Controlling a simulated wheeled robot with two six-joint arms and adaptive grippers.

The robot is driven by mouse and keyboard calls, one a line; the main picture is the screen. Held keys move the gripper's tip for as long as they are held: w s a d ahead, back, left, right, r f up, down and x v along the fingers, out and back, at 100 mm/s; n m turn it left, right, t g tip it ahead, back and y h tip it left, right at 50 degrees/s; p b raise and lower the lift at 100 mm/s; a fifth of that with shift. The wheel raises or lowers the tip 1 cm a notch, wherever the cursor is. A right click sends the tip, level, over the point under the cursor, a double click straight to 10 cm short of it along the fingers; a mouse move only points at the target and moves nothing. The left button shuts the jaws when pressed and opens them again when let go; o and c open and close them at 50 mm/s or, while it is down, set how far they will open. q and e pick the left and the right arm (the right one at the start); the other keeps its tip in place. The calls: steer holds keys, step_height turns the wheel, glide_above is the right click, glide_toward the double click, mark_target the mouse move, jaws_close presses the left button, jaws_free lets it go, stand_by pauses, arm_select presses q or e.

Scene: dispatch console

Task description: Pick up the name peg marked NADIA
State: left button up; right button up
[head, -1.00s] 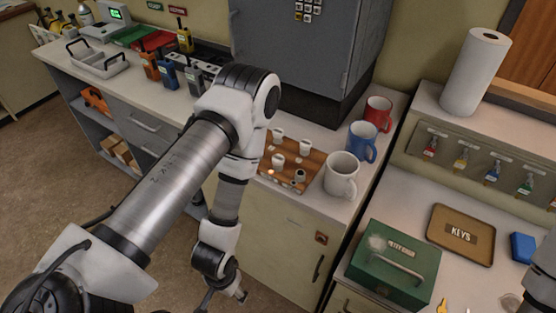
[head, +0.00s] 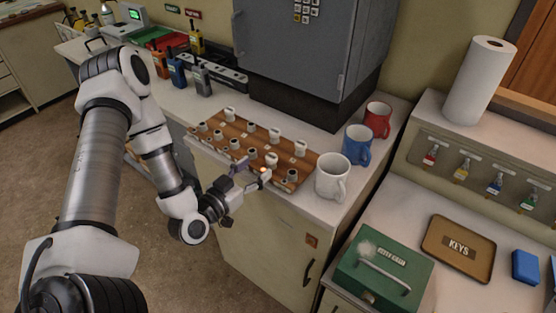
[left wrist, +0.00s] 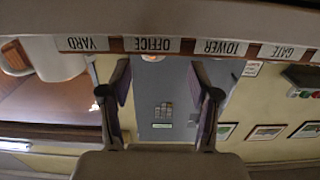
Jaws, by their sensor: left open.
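A wooden peg board (head: 222,125) lies on the counter with several white pegs, some with dark tops, in rows. I cannot read any name on the pegs, so I cannot tell which is NADIA. My left gripper (head: 252,172) is open and empty at the board's front edge, close to the near pegs; part of that edge is hidden behind it. In the left wrist view my open fingers (left wrist: 160,78) frame a grey cabinet (left wrist: 165,108). The upside-down board edge (left wrist: 187,45) reads YARD, OFFICE, TOWER and GATE above them. My right gripper is not in view.
A white mug (head: 332,178), a blue mug (head: 357,146) and a red mug (head: 378,120) stand right of the board. The grey cabinet (head: 300,50) rises behind. Radios (head: 202,80) stand at the left. A green cash box (head: 382,270) sits at the lower right.

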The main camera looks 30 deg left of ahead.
mark_target(268, 161)
arm_select(q)
steer(key=w, duration=0.2)
steer(key=w+d+p, duration=0.1)
steer(key=w, duration=0.3)
steer(key=shift+w+d, duration=0.2)
steer(key=shift+d, duration=0.05)
steer(key=shift+w+a+f, duration=0.1)
steer(key=shift+a, duration=0.05)
steer(key=shift+s, duration=0.2)
steer(key=c, duration=0.7)
steer(key=shift+c, duration=1.3)
